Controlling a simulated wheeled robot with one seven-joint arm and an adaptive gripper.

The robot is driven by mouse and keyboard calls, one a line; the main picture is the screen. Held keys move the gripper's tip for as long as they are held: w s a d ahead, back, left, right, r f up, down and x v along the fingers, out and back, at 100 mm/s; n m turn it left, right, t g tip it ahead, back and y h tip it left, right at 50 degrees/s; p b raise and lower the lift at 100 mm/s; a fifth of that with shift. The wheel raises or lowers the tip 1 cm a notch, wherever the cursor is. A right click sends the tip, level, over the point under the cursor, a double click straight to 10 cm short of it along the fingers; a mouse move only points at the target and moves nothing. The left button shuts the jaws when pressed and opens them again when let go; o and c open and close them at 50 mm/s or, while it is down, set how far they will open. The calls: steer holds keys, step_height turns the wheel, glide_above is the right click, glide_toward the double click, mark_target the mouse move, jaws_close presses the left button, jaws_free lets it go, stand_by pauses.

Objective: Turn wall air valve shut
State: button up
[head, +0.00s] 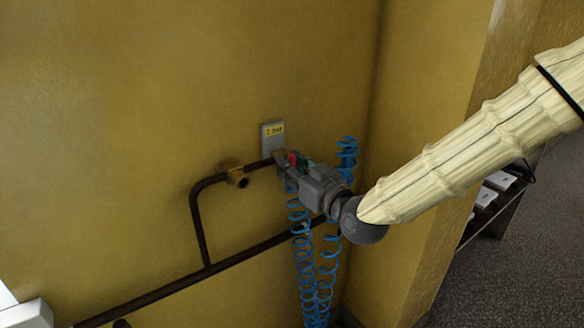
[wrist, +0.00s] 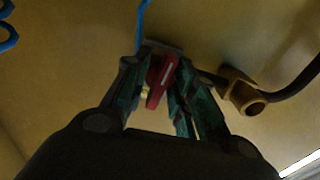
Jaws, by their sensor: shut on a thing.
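The wall air valve has a red handle (wrist: 160,82), which shows in the wrist view between the two fingers of my gripper (wrist: 160,88). In the head view a bit of red also shows at the fingertips of my gripper (head: 286,160). The fingers are shut on the red handle. The valve body is mostly hidden behind the fingers, at the end of the dark pipe by the wall. A small brass-coloured part shows beside the handle in the wrist view.
A brass fitting (head: 234,172) sits on the dark pipe (head: 197,222) left of my gripper. A labelled plate (head: 272,138) is on the yellow wall just above. Coiled blue hoses (head: 306,270) hang below and behind my gripper. A wall corner stands close on the right.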

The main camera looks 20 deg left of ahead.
steer(key=o, duration=0.7)
steer(key=v, duration=1.2)
